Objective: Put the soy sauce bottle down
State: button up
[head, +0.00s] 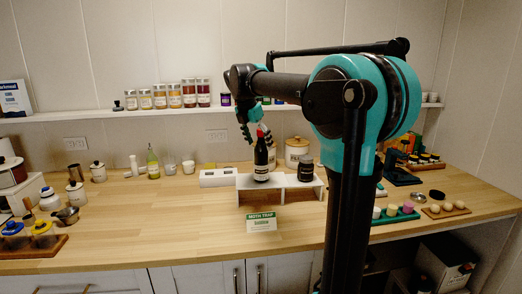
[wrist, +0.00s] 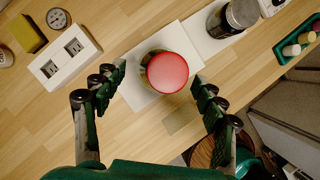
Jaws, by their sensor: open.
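The soy sauce bottle (head: 261,158) is dark with a pale label and a red cap. It stands upright on the left part of a low white stand (head: 246,184) on the counter. In the wrist view I look down on its round red cap (wrist: 168,72). My gripper (head: 254,124) is above and around the bottle's top. In the wrist view its fingers (wrist: 159,74) are spread on either side of the cap, with gaps showing. It is open and holds nothing.
A dark jar (head: 306,170) stands on the stand's right part, close to the bottle. A white box (head: 217,178) is to the left, and a lidded canister (head: 296,150) behind. A moth trap card (head: 261,222) stands in front. The wooden counter (head: 150,215) is clear at front left.

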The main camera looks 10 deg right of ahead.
jog(key=v, duration=0.8)
